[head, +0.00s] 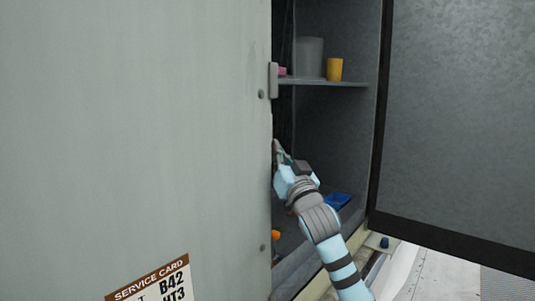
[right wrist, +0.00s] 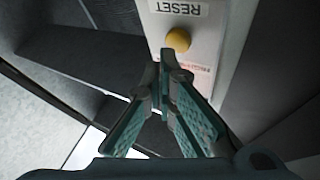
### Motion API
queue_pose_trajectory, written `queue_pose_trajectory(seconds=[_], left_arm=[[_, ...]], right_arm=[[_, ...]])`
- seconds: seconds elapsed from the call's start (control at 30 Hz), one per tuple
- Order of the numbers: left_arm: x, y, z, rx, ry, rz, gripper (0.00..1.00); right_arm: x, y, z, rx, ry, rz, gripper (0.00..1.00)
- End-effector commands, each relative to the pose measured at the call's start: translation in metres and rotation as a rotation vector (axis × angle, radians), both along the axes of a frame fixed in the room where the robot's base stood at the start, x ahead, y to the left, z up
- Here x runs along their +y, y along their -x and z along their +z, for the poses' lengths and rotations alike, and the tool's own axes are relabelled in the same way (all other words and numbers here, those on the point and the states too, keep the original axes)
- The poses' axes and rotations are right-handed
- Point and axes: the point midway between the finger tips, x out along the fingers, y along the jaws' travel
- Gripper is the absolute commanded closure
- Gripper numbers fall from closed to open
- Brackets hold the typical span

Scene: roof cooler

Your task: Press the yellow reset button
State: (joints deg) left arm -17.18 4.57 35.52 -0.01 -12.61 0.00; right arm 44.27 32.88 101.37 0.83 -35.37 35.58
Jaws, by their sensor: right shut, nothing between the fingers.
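The yellow reset button (right wrist: 178,39) is a round knob on a white panel (right wrist: 212,22) marked RESET, in the right wrist view. My right gripper (right wrist: 165,58) is shut and empty, its fingertips just short of the button in the picture. I cannot tell whether they touch it. In the head view my right gripper (head: 277,147) reaches into the open cabinet beside its left edge, and the button is hidden there. My left gripper is not in view.
The cabinet's grey front panel (head: 140,120) fills the left, and its open door (head: 460,120) stands at the right. A shelf (head: 325,83) above my gripper holds a grey container (head: 309,58) and a yellow cup (head: 335,69). A blue tray (head: 338,201) lies below.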

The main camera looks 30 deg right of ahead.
Motion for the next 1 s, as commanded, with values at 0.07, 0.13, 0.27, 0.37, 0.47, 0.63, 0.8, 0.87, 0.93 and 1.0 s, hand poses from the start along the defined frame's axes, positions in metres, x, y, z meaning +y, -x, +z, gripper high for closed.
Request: queue_pose_trajectory(seconds=[0.07, 0.13, 0.27, 0.37, 0.47, 0.63, 0.8, 0.87, 0.93, 1.0], left_arm=[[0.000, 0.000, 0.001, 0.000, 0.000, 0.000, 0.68], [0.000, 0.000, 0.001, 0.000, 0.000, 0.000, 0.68], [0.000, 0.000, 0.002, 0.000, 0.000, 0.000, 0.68], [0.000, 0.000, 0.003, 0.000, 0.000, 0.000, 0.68], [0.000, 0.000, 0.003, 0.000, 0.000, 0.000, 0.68], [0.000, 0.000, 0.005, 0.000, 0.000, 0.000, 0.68], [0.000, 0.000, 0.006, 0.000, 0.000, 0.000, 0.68], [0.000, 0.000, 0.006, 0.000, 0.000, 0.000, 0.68], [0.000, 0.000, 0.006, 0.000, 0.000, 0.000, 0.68], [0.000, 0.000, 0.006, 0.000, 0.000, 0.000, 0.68]], right_arm=[[0.001, -0.001, 0.000, -0.001, -0.001, 0.002, 1.00], [0.001, -0.002, 0.000, -0.001, -0.001, 0.002, 1.00], [0.001, -0.003, 0.000, -0.001, -0.001, 0.002, 1.00], [0.002, -0.005, 0.000, -0.001, -0.002, 0.002, 1.00], [0.003, -0.006, 0.001, -0.001, -0.003, 0.003, 1.00], [0.004, -0.008, 0.001, -0.001, -0.003, 0.005, 1.00], [0.005, -0.010, 0.001, -0.001, -0.002, 0.004, 1.00], [0.005, -0.011, 0.001, -0.001, -0.002, 0.005, 1.00], [0.005, -0.011, 0.001, -0.001, -0.002, 0.005, 1.00], [0.005, -0.011, 0.000, -0.001, -0.002, 0.005, 1.00]])
